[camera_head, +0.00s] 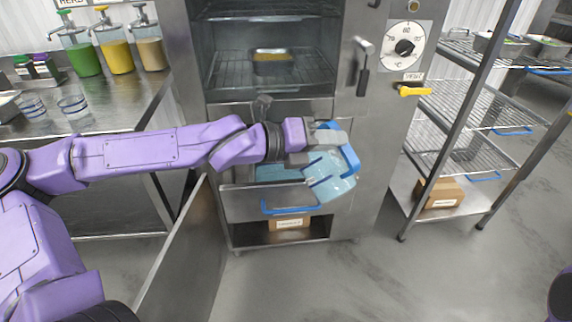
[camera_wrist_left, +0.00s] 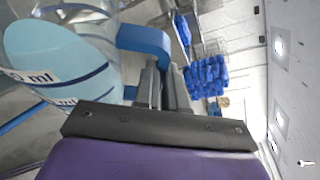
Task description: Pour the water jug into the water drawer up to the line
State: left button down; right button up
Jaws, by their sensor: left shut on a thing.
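The clear jug (camera_head: 326,178) with light-blue water is tilted over the right end of the open water drawer (camera_head: 242,203) of the steel cabinet. My left gripper (camera_head: 335,138) is shut on the jug's blue handle (camera_head: 351,158). In the left wrist view the jug (camera_wrist_left: 75,60) fills the left side, with dark bands and an "ml" label, and its blue handle (camera_wrist_left: 145,38) runs to my fingers (camera_wrist_left: 165,85). Light-blue water shows inside the drawer behind my arm. The drawer's line cannot be made out. My right gripper is not in view.
An open cabinet door (camera_head: 180,255) stands left of the drawer. A cardboard box (camera_head: 289,223) sits below it. Wire shelves (camera_head: 460,105) stand to the right. A steel table (camera_head: 120,105) with sauce dispensers (camera_head: 117,55) is at left. The floor in front is clear.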

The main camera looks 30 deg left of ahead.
pick_arm(q)
jog(key=shift+a, duration=0.1)
dwell(0.3)
jog(key=shift+w+a+r+n+h+p, duration=0.1)
jog(key=shift+w+a+n+h+p, duration=0.15)
jog(key=shift+a+n+p, duration=0.2)
dwell(2.3)
